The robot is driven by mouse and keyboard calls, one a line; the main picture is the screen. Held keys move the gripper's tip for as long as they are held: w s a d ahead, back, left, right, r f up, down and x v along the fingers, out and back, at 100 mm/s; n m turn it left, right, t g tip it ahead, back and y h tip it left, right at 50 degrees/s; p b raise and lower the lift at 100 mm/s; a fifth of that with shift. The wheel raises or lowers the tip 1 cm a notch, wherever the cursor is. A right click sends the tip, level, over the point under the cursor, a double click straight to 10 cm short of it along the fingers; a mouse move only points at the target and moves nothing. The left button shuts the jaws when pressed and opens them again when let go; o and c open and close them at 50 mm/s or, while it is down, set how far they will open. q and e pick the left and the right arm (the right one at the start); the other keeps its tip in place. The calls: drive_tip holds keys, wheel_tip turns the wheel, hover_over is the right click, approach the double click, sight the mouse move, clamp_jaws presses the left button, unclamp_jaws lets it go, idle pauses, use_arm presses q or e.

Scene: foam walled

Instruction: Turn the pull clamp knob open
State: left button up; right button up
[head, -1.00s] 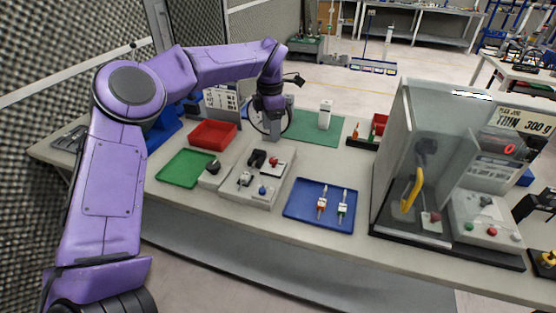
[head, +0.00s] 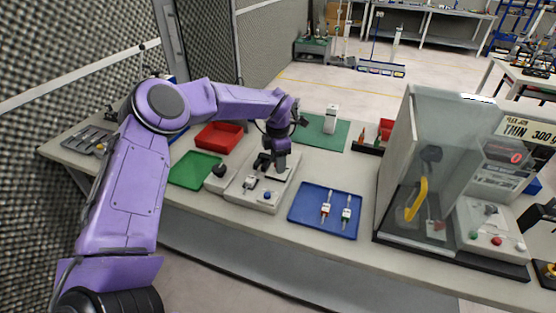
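A light grey clamp fixture (head: 236,191) sits on the bench, left of centre. It carries a blue knob (head: 267,195), a small metal clamp (head: 250,183) and a black clamp part (head: 262,161). My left gripper (head: 279,167) points down over the back right part of the fixture, where it hides the red knob seen there earlier. Its fingers are dark and small, so I cannot tell whether they are open or touch the knob. A small box with a black knob (head: 219,170) stands at the fixture's left. My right gripper is not in view.
A green tray (head: 188,176) and a red bin (head: 218,135) lie left of the fixture. A blue tray (head: 312,221) with two small tools lies to its right. A clear-walled test enclosure (head: 397,160) stands further right. A green mat (head: 312,130) lies behind.

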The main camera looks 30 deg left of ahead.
use_arm(q)
clamp_jaws()
drive_tip(key=c, duration=0.7)
unclamp_jaws()
